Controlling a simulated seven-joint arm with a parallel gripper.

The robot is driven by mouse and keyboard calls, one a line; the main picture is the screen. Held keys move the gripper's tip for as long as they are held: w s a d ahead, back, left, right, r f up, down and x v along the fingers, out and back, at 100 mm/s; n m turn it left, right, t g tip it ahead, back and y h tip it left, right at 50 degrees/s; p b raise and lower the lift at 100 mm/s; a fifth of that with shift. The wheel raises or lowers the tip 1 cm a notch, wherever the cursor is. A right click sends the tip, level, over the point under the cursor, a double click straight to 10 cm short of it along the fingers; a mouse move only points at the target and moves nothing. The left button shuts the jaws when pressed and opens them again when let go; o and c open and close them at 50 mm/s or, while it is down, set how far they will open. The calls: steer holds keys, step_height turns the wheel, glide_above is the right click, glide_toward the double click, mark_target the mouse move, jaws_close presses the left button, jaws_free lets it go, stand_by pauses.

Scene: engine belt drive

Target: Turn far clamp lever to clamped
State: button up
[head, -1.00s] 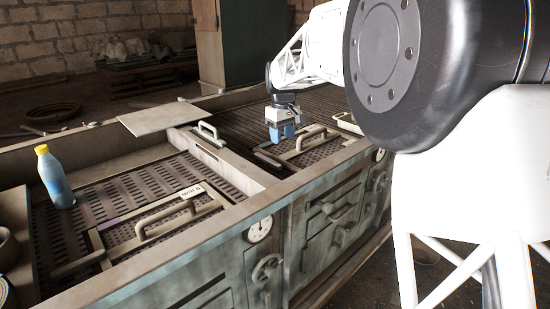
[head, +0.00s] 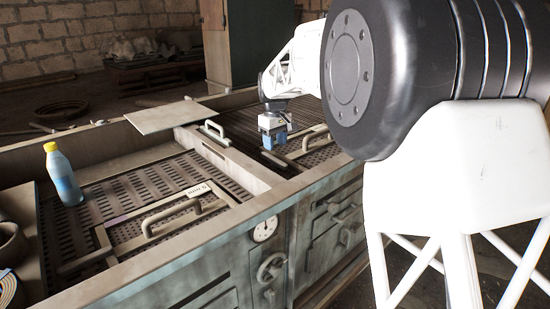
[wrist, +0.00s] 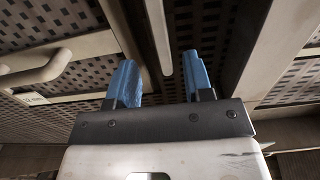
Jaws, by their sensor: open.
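I cannot tell for sure which part is the far clamp lever. A narrow pale bar (wrist: 158,38) lies ahead of my gripper (wrist: 160,85) in the wrist view, in line with the gap between its fingers. It may be that lever; its angle to any clamped mark is not readable. In the head view my gripper (head: 274,140) hangs low over the inner side of the far perforated bay, just left of that bay's raised handle (head: 309,138). Its blue fingers are apart, with nothing seen between them. The fingertips hide what lies directly beneath.
A smaller raised handle (head: 214,130) stands on the divider. The near bay holds a framed handle (head: 170,216) with a label (head: 196,190). A blue bottle with a yellow cap (head: 62,176) stands at left. A flat panel (head: 170,116) lies across the back edge.

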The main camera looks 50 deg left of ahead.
mark_target(275, 159)
steer(key=shift+f, duration=3)
jaws_close()
